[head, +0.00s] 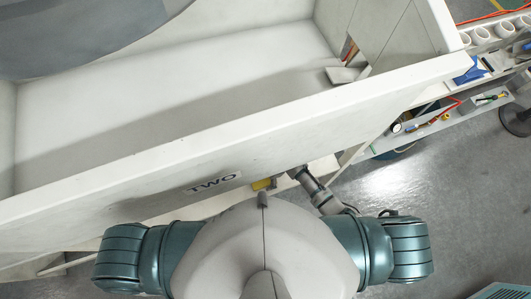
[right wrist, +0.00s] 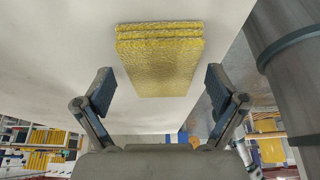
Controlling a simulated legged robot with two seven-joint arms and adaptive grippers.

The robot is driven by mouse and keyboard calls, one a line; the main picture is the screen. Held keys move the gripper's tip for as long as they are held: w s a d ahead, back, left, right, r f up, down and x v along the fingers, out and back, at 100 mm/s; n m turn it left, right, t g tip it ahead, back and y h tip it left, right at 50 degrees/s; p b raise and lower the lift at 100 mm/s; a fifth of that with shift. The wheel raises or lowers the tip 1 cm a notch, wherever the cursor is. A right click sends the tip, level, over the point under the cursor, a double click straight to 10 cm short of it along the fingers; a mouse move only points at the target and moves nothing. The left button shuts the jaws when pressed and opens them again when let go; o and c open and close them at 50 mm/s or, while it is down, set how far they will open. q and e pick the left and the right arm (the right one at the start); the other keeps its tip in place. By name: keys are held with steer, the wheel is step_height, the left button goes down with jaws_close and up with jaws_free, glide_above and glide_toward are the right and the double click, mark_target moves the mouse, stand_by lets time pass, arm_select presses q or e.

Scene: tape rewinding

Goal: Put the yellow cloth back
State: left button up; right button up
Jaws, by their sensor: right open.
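The yellow cloth (right wrist: 158,65) is a folded, layered stack with a rough texture. In the right wrist view it lies against a pale surface, just beyond my right gripper (right wrist: 158,72). The gripper's two fingers are spread wide, one on each side of the cloth's lower part, with nothing held between them. In the head view a small piece of the yellow cloth (head: 263,184) shows beside my right gripper (head: 296,172), below the panel marked TWO. My body hides part of that area. My left gripper is in neither view.
A large white bin-like structure (head: 165,160) with a thick rim fills the space in front of me. A shelf unit (head: 440,125) with tools and cups stands at the right. Grey floor (head: 410,200) lies open at the right. Shelves with yellow and blue items (right wrist: 45,140) show behind the gripper.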

steer(key=v, duration=0.5)
steer(key=shift+w+d+r, duration=0.1)
steer(key=shift+d+r, duration=0.05)
steer(key=w+d+b, duration=0.1)
steer(key=d, duration=0.2)
steer(key=w+d, duration=0.1)
steer(key=d, duration=0.3)
steer(key=w+d+b, duration=0.1)
steer(key=d, duration=0.2)
steer(key=shift+w+d+b, duration=0.15)
steer(key=shift+d+b, duration=0.15)
steer(key=shift+w+d, duration=0.15)
steer(key=shift+d, duration=0.25)
